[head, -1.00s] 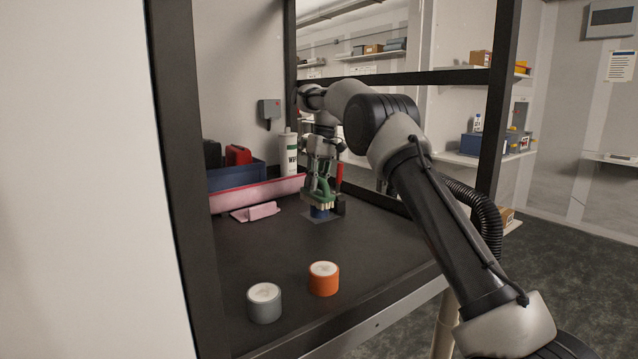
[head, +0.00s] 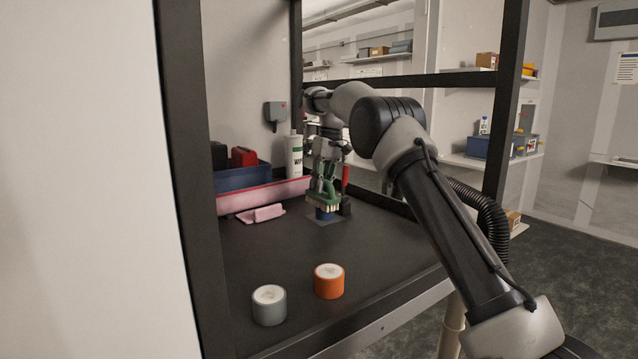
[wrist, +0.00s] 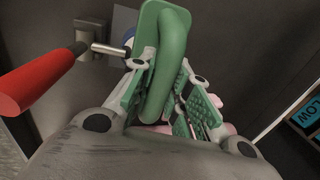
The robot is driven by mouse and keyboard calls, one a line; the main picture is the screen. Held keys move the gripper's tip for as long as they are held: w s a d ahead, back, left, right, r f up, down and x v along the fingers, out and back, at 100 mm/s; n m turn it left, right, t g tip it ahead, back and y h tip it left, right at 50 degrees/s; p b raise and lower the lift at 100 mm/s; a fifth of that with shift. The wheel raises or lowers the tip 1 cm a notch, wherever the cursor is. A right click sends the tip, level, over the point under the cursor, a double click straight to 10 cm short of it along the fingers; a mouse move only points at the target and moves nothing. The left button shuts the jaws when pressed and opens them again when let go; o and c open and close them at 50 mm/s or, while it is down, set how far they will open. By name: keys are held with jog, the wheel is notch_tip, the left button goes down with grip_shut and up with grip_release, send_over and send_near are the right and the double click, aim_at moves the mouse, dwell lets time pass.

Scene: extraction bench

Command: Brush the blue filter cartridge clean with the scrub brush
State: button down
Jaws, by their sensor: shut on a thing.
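The blue filter cartridge (head: 325,215) stands upright on a small grey plate toward the back of the dark bench. A toggle clamp with a red handle (head: 346,177) stands at its right; the red handle also shows large at left in the wrist view (wrist: 35,88). My gripper (head: 327,181) is shut on the green scrub brush (head: 322,199), bristles down, right over the cartridge top. Whether the bristles touch it I cannot tell. In the wrist view the brush handle (wrist: 168,65) sits between my fingers, and it hides most of the cartridge (wrist: 129,38).
An orange cylinder (head: 329,282) and a grey cylinder (head: 269,306) stand at the front of the bench. A pink cloth (head: 261,214), a pink tray (head: 235,202), a blue bin (head: 240,178) and a white wipes tub (head: 294,156) are at the back left. Dark frame posts bound the bench.

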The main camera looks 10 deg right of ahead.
jog(key=shift+s+d+f, duration=0.15)
jog(key=shift+s+d, duration=0.1)
jog(key=shift+s, duration=0.4)
jog(key=shift+s+d+f, duration=0.1)
jog(key=shift+s+d, duration=0.15)
jog(key=shift+s, duration=0.35)
jog(key=shift+w+a, duration=0.25)
jog(key=shift+w, duration=0.35)
jog(key=shift+w+a, duration=0.25)
jog(key=shift+w, duration=0.35)
jog(key=shift+r, duration=0.15)
notch_tip(320, 180, up, 6)
jog(key=shift+f, duration=0.15)
